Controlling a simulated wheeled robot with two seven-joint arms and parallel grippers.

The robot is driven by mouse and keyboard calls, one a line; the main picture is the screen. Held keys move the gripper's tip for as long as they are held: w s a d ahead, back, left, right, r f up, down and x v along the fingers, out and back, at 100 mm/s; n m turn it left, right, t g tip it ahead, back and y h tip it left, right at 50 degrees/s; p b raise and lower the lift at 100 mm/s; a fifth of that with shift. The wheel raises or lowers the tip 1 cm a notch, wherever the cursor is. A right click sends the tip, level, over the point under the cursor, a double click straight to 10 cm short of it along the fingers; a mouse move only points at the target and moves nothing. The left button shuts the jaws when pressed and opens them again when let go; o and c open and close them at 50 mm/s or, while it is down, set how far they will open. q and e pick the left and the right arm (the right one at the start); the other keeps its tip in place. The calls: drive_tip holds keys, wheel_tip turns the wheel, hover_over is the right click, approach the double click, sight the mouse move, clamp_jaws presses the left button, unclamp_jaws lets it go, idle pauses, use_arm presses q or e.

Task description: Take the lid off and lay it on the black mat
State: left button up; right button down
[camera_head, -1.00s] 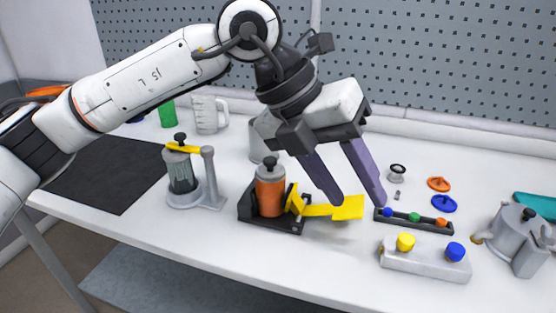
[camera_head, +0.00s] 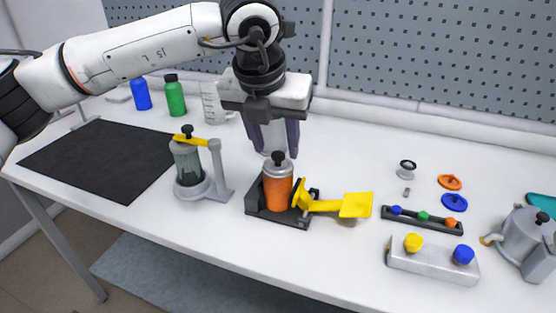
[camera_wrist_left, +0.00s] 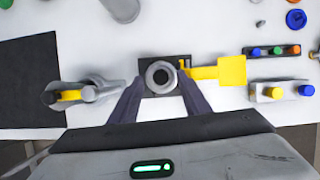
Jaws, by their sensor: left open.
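An orange drum (camera_head: 278,194) stands upright in a black cradle (camera_head: 262,204). A yellow lever with a flat paddle (camera_head: 355,205) sticks out to the right of the cradle. My left gripper (camera_head: 279,147) is open and empty, just above and behind the lid in the head view. In the wrist view its fingers straddle the near side of the drum. The black mat (camera_head: 98,158) lies bare at the left.
A glass jar on a grey stand (camera_head: 188,168) with a yellow arm stands between mat and drum. Bottles (camera_head: 175,97) stand behind the mat.

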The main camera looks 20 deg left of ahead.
use_arm(q)
drive_tip(key=shift+x, duration=0.9)
drive_tip(key=shift+c, duration=0.3)
clamp_jaws()
drive_tip(key=shift+r, duration=0.1)
